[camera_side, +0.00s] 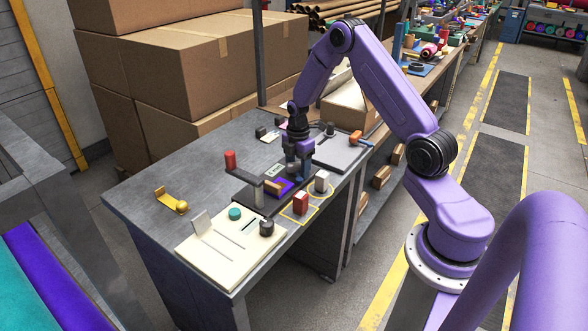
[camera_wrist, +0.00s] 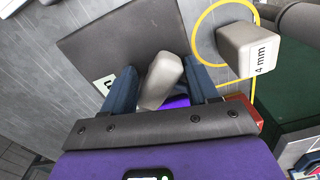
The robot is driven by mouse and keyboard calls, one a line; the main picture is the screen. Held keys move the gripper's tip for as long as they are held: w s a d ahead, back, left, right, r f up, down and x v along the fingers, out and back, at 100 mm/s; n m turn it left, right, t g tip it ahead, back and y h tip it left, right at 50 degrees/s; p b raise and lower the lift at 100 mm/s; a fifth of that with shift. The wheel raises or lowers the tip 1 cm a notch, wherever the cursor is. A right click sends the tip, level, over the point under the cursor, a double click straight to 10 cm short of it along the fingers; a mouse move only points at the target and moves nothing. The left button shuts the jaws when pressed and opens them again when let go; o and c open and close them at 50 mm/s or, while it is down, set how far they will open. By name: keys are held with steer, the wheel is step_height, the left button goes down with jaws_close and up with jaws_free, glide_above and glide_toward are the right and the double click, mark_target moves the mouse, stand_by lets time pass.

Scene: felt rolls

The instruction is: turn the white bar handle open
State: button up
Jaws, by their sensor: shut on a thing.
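The white bar handle (camera_wrist: 162,82) shows in the wrist view as a pale, rounded bar standing between my two blue fingers. It lies at a slant to them, in front of a dark grey plate (camera_wrist: 105,45). My gripper (camera_wrist: 165,66) is shut on the bar, though the exact contact is hard to see. In the side view my gripper (camera_side: 298,172) points down at the bench, and its fingers hide the handle.
A white block marked 4 mm (camera_wrist: 250,48) stands close to my right finger; the side view shows this block (camera_side: 321,181) beside a red block (camera_side: 300,203).

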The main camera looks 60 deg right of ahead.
steer(key=shift+w+a+r+n, duration=0.1)
steer(key=shift+w+n, duration=0.2)
steer(key=shift+w, duration=0.15)
steer(key=n, duration=0.5)
steer(key=shift+w+n, duration=0.1)
steer(key=shift+n, duration=0.3)
steer(key=shift+c, duration=0.3)
steer(key=o, duration=1.1)
steer(key=shift+a, duration=0.1)
steer(key=shift+s+d, duration=0.2)
steer(key=shift+d, duration=0.05)
